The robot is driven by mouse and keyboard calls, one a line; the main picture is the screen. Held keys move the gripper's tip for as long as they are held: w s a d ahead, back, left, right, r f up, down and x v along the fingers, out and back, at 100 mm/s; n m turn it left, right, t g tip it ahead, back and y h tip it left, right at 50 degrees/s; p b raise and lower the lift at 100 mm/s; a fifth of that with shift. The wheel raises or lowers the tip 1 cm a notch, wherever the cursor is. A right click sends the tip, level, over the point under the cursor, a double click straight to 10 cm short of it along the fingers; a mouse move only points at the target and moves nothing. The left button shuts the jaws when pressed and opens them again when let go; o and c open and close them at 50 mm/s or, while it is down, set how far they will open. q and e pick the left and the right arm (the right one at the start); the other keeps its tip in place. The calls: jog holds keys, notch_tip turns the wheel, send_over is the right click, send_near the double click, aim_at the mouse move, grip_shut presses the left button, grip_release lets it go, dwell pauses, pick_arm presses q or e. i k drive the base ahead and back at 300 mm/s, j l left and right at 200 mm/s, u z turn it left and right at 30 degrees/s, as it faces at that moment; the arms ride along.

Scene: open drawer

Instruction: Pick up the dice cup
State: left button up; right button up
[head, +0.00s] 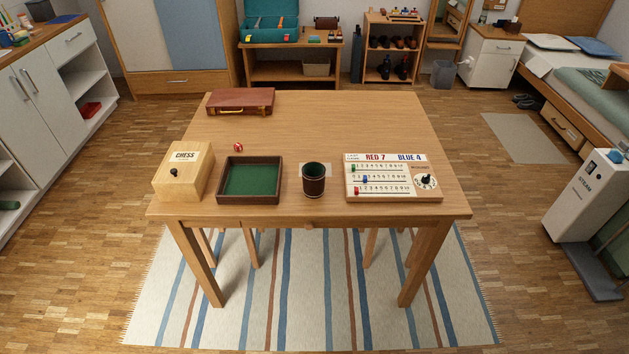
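The dice cup (313,184) stands upright near the front edge of the wooden table (330,123). It is dark brown with a green inside, and its open top faces up. It stands between the green-lined dice tray (221,190) on its left and the score board (390,193) on its right. A pale card lies partly behind the cup. Neither of my grippers shows in the head view.
A wooden chess box (200,183) stands at the table's front left. A red die (238,147) lies behind the tray, and a brown case (240,101) lies at the back left. The table's middle and back right are clear. A striped rug (300,315) lies below.

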aim_at(313, 173)
jog(key=i+z, duration=0.15)
jog(key=z, duration=0.2)
jog(key=i+z, duration=0.15)
jog(key=z, duration=0.2)
jog(key=i+j+z, duration=0.15)
jog(key=z, duration=0.2)
